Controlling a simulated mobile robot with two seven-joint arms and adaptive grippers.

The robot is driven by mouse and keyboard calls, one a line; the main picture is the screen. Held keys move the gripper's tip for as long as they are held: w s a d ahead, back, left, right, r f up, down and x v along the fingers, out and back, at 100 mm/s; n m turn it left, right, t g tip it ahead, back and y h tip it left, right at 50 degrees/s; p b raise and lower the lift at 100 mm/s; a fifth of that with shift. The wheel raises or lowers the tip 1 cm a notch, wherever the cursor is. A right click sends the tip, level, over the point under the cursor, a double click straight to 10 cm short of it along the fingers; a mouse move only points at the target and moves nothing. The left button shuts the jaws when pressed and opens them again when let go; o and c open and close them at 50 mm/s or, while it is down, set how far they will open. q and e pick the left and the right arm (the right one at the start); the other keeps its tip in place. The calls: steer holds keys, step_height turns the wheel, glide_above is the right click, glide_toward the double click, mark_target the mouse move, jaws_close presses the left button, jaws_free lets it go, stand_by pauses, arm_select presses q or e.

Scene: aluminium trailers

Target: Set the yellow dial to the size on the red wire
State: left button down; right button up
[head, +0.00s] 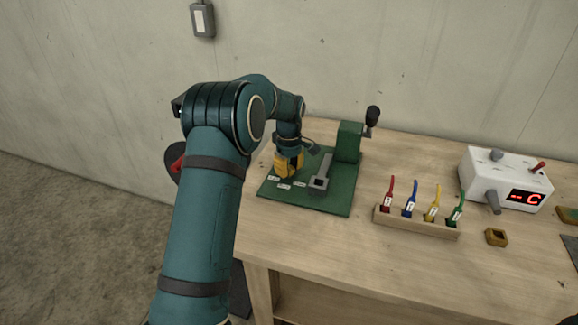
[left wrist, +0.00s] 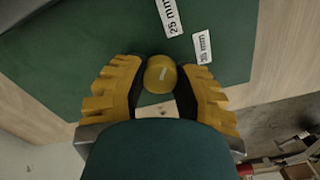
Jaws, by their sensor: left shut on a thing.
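The yellow dial (left wrist: 160,74) shows in the left wrist view as a round knob with a pale mark, on the green board (head: 336,196). My left gripper (head: 288,172) points down at the board, its yellow fingers on both sides of the dial and shut on it. In the head view the fingers hide the dial. Beside it in the left wrist view are a "25 mm" label (left wrist: 169,16) and a second, less clear size label (left wrist: 203,47). The red wire (head: 388,196) stands at the left end of a wooden rack; its white tag is too small to read. My right gripper is not in view.
The board also carries a grey slotted part (head: 320,182) and a green block (head: 349,142) with a black-knobbed crank. The wooden rack (head: 416,226) also holds blue, yellow and green wires. A white box (head: 507,178) with a red display stands right. The table's front is clear.

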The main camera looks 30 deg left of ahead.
arm_select(q)
steer(key=m+p, duration=0.2)
steer(key=m, duration=0.2)
steer(key=shift+r+p, duration=0.1)
steer(key=shift+p, duration=0.2)
steer(key=m+p, duration=0.1)
steer(key=m, duration=0.1)
steer(key=shift+m, duration=0.4)
steer(key=m+p, duration=0.1)
steer(key=m, duration=0.2)
steer(key=shift+m, duration=0.4)
steer(key=m+p, duration=0.2)
steer(key=m, duration=0.4)
steer(key=m+p, duration=0.1)
steer(key=m, duration=0.5)
steer(key=shift+f, duration=0.2)
steer(key=c, duration=0.6)
jaws_free()
steer(key=shift+r, duration=0.1)
